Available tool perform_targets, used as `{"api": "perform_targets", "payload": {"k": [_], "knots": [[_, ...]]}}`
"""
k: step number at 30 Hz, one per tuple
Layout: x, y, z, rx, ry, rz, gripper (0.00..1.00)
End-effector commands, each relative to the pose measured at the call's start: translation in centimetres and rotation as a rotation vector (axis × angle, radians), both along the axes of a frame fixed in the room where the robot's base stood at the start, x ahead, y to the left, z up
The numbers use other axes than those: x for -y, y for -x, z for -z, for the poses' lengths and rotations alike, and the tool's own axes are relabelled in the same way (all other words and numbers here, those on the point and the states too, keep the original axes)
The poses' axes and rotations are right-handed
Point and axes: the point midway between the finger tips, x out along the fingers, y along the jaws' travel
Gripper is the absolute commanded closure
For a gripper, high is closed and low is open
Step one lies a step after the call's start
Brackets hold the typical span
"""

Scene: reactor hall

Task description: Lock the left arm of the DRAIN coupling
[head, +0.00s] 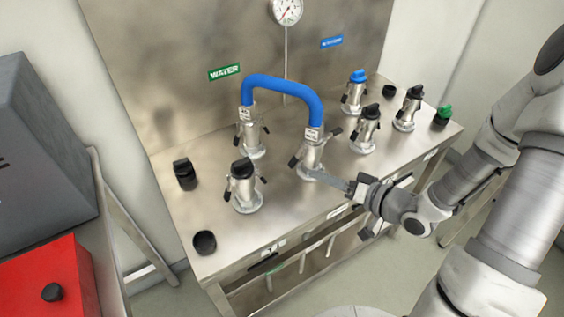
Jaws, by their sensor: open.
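A steel coupling (313,158) near the bench's front edge carries one end of a blue hose (285,84). A dark lever arm (294,161) sticks out on its left side, and another arm (334,133) sticks out to the upper right. The DRAIN label is too small to read, so I cannot confirm this coupling's name. My gripper (318,175) reaches in from the right, its fingers low at the front of this coupling's base. It is open and appears to hold nothing. Whether the fingers touch the coupling is not clear.
The hose's other end sits on a coupling (251,138) below the WATER sign (224,72). A black-capped coupling (245,188) stands front left. Other capped couplings (366,130) stand to the right. Loose black caps (204,241) lie on the steel bench (190,215). A red box (50,285) is at lower left.

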Motion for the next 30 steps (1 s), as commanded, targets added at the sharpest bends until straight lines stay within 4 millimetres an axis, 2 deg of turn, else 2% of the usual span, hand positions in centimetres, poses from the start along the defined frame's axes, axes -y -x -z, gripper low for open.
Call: {"api": "perform_targets", "payload": {"k": [3, 15, 22, 30], "knots": [[-2.2, -1.7, 1.0, 0.002, -0.001, -0.005, 0.59], [-8.1, -6.9, 3.3, 0.000, 0.000, -0.004, 0.59], [-9.9, -8.4, 3.9, 0.001, 0.000, -0.002, 0.59], [-10.1, -8.8, 4.0, 0.001, 0.000, 0.000, 0.59]]}}
